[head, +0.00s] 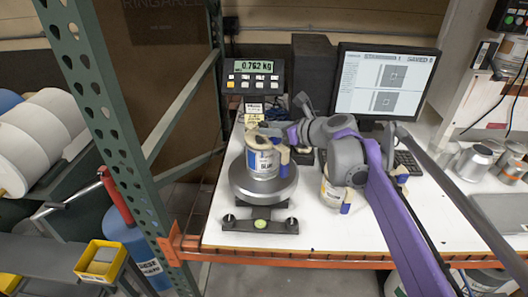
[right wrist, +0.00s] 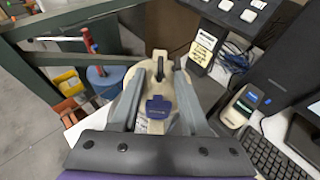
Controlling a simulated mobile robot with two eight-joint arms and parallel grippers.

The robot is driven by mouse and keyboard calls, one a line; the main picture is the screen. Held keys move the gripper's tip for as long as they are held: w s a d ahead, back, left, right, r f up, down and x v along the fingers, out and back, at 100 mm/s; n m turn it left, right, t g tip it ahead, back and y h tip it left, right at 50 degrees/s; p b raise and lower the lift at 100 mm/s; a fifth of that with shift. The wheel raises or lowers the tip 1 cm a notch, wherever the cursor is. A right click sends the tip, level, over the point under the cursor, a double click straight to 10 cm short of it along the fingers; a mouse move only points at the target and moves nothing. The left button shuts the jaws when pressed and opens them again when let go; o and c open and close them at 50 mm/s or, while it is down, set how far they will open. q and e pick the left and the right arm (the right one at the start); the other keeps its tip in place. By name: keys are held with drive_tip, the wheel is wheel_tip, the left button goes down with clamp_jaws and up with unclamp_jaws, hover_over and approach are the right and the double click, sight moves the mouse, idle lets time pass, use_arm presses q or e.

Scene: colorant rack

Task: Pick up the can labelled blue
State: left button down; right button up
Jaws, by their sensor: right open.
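A white can with blue print on its label (head: 260,163) stands upright on the round scale plate. Its lettering is too small to read surely. It has a beige lid and a blue-tipped beige spout on its right side. My right gripper (head: 272,131) is at the can's top, coming from the right, open. In the right wrist view the fingers (right wrist: 158,92) lie either side of the beige can top (right wrist: 150,70) and blue spout tip; whether they touch is unclear. A second similar can (head: 331,193) stands on the table, partly hidden by my arm. My left gripper is not in view.
The scale (head: 262,187) shows 0.762 kg on its display (head: 253,77). A monitor (head: 385,82) and keyboard (head: 407,164) are behind my arm. Metal cans (head: 474,163) stand at the right. A green rack post (head: 110,125) is at the left. The front table middle is clear.

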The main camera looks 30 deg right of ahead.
drive_tip(key=x, duration=0.2)
drive_tip(key=shift+w+a+f, duration=0.1)
drive_tip(key=shift+w, duration=0.25)
drive_tip(key=shift+s, duration=0.15)
drive_tip(key=shift+c, duration=0.6)
clamp_jaws()
